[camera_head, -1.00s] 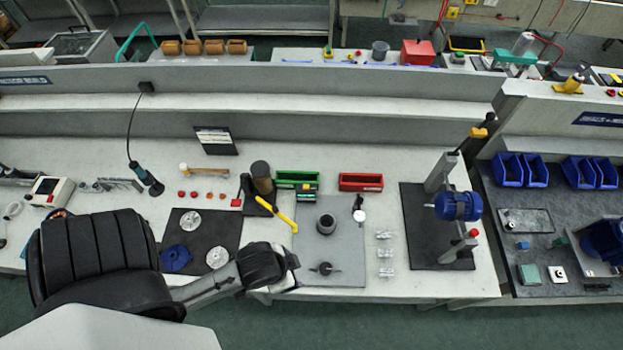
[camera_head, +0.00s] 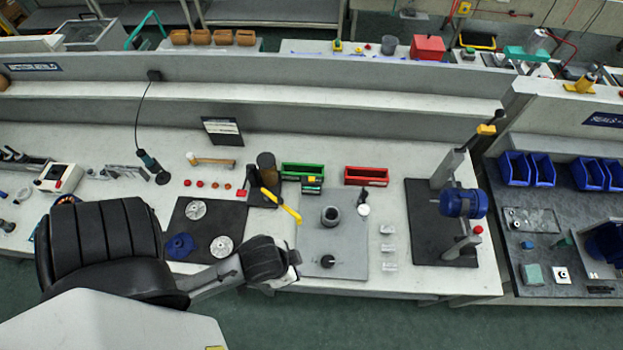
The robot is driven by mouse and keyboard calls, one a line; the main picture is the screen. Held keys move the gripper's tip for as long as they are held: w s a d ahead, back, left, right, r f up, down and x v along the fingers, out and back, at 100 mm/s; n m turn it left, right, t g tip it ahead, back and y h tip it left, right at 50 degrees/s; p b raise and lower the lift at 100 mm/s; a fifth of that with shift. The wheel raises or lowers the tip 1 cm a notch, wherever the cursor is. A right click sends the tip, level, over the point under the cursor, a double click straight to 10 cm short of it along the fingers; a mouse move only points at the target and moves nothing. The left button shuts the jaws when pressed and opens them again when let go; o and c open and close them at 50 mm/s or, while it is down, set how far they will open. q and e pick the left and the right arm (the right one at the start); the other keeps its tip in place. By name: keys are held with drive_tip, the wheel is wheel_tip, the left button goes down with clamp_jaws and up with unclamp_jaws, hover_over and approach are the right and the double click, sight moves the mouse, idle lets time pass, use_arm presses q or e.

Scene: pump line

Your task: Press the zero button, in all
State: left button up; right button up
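No button marked zero can be made out at this size. A white box-shaped device (camera_head: 60,178) with a dark panel and a red spot stands at the left of the bench. A small round dial gauge (camera_head: 363,210) with a pale face sits at the right edge of the grey plate (camera_head: 347,262). My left arm comes in from the left, and its dark wrist end hangs over the bench's front edge. My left gripper (camera_head: 289,279) is near the plate's front left corner, apart from both devices; its fingers are too unclear to tell open from shut. My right gripper is not in view.
A black mat (camera_head: 210,222) with discs lies left of the plate. A yellow-handled tool (camera_head: 282,205), green bin (camera_head: 302,170) and red bin (camera_head: 366,176) stand behind. A blue motor (camera_head: 462,203) on a stand is at right. The bench's front right strip is clear.

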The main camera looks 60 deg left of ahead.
use_arm(q)
drive_tip(key=c, duration=0.6)
drive_tip(key=shift+d, duration=0.15)
clamp_jaws()
idle(0.4)
